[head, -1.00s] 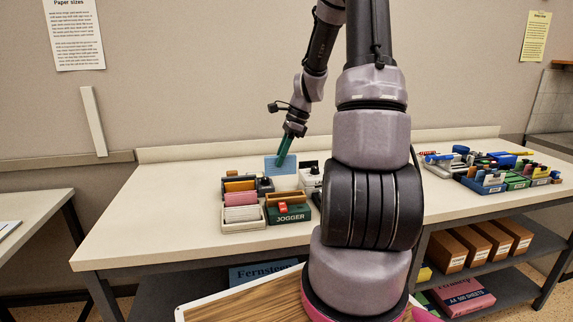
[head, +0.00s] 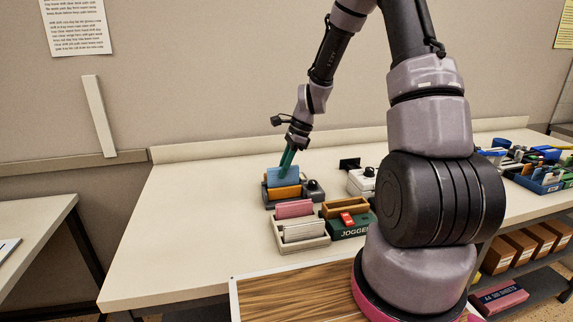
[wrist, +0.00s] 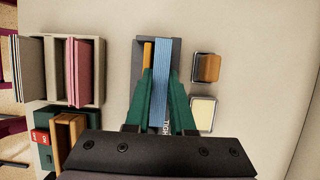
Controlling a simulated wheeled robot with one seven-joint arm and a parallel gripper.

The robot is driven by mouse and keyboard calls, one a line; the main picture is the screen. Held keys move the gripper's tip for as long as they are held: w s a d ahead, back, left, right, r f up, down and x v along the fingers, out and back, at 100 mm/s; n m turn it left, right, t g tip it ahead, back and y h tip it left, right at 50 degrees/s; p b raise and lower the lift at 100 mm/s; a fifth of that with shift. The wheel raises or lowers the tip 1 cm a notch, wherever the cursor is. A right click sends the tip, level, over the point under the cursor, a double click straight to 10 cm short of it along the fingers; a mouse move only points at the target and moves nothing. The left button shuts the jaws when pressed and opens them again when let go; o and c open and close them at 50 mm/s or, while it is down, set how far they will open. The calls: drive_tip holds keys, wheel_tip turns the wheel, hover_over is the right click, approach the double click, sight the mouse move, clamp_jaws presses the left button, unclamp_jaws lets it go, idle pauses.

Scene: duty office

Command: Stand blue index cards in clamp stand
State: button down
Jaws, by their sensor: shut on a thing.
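My gripper (head: 286,168) is shut on the blue index cards (head: 282,178), which stand upright behind orange cards (head: 284,193) at the dark grey clamp stand (head: 296,202). In the wrist view the green fingers (wrist: 162,100) hold the blue cards (wrist: 162,62) from both sides. The blue cards lie within the stand's outline (wrist: 139,62), beside the orange cards (wrist: 148,52). Their lower edge is hidden, so I cannot tell if they touch the stand's bottom. A dark knob (head: 312,184) shows on the stand's right.
A cream box (head: 315,243) with pink and white cards stands in front of the clamp stand. A green jogger (head: 355,231) is right of that box. A white device (head: 361,184) stands right of the stand. The table's left side (head: 190,230) is clear.

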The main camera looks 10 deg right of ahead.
sight(282, 187)
drive_tip(key=shift+f, duration=1.3)
drive_tip(key=shift+s+f, duration=0.35)
drive_tip(key=shift+f, duration=0.15)
drive_tip(key=shift+d, duration=0.1)
drive_tip(key=c, duration=0.7)
unclamp_jaws()
drive_tip(key=shift+w+r, duration=0.2)
drive_tip(key=shift+r, duration=0.35)
drive_tip(key=shift+w+r, duration=0.15)
drive_tip(key=shift+r, duration=3.85)
